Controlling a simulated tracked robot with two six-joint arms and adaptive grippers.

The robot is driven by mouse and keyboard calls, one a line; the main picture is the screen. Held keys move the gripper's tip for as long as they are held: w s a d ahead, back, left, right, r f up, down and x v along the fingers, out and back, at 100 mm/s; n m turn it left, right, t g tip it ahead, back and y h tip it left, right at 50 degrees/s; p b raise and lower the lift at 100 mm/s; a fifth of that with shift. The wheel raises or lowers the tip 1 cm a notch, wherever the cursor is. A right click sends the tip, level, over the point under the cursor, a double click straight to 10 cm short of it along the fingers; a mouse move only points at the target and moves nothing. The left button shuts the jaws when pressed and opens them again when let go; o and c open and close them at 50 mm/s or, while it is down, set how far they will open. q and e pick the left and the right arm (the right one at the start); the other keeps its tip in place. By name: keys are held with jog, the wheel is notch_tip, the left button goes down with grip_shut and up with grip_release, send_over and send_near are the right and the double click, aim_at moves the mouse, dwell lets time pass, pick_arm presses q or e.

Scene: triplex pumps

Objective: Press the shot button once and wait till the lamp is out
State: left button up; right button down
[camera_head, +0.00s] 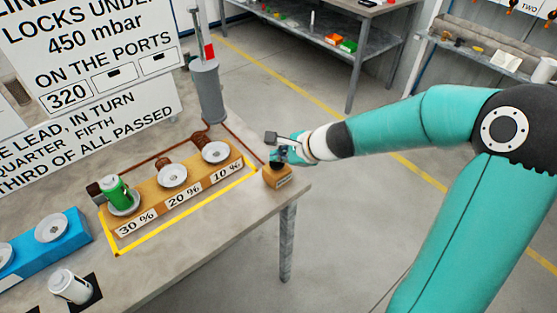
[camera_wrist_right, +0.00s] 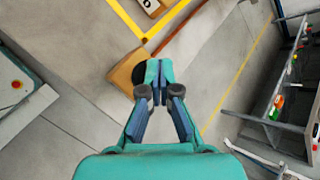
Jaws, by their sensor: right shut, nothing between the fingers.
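The shot button's small orange-brown box (camera_head: 279,179) stands at the right end of the table, with a label on its front. My right gripper (camera_head: 279,158) is shut and empty, with its fingertips right at the top of the box. The fingers hide most of the dark button; I cannot tell whether it is pressed. In the right wrist view the closed fingertips (camera_wrist_right: 155,78) overlap the right part of the box (camera_wrist_right: 124,73). No lit lamp can be made out. My left gripper is not in view.
A brown block (camera_head: 184,200) with metal dishes marked 30, 20 and 10 % holds a green can (camera_head: 114,192). A grey cylinder (camera_head: 207,92) with a red marker stands behind. A blue block (camera_head: 35,250) and a white can (camera_head: 68,286) are at the left.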

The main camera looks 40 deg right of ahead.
aim_at(279, 163)
jog(key=shift+f+b, duration=0.45)
jog(key=shift+f, duration=0.05)
jog(key=shift+r, duration=0.15)
dwell(0.5)
jog(key=shift+r+p, duration=1)
jog(key=shift+p, duration=0.1)
notch_tip(279, 163, up, 5)
jog(key=p, duration=0.5)
dwell(0.3)
jog(key=shift+s, duration=0.1)
